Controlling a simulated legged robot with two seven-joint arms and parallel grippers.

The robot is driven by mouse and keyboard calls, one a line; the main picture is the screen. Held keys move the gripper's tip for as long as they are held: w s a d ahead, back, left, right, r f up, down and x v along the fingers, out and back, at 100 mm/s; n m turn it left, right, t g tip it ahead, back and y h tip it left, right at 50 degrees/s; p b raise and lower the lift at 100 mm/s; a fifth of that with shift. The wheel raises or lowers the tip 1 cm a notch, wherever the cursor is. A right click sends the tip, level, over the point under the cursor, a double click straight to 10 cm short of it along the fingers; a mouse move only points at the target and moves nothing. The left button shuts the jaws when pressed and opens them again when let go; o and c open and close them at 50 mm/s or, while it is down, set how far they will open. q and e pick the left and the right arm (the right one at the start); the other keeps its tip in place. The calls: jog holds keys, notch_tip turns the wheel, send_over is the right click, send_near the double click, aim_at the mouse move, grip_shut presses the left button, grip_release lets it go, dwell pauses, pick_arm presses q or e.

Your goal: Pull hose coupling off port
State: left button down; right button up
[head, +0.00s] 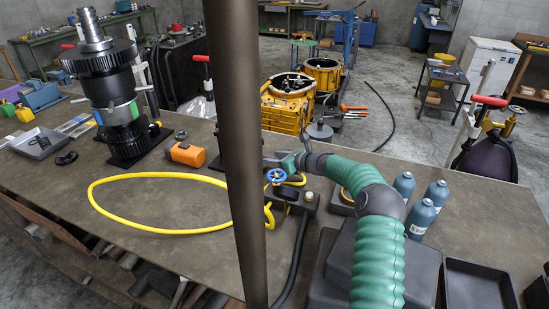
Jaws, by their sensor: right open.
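A yellow hose (150,176) lies in a wide loop on the workbench. Its right part runs to a dark valve block (292,200) with a blue handwheel (276,175). A yellow hose end bends down at the left side of this block; the coupling and port are too small to tell apart. My right gripper (274,160), on the green-sleeved arm from the lower right, is open just above and behind the handwheel. Whether it touches the hose cannot be seen. My left gripper is not in view.
A tall gear assembly (110,95) and an orange box (187,154) stand on the left of the workbench (150,250). Several blue-grey bottles (420,218) and a black tray (478,284) are at the right. A black hose (294,262) runs down from the block.

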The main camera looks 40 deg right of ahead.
jog(key=shift+w+a+r, duration=0.1)
jog(key=shift+w+a, duration=0.05)
jog(key=shift+a, duration=0.15)
jog(key=shift+c, duration=1.1)
grip_shut()
jog(key=shift+d, duration=0.1)
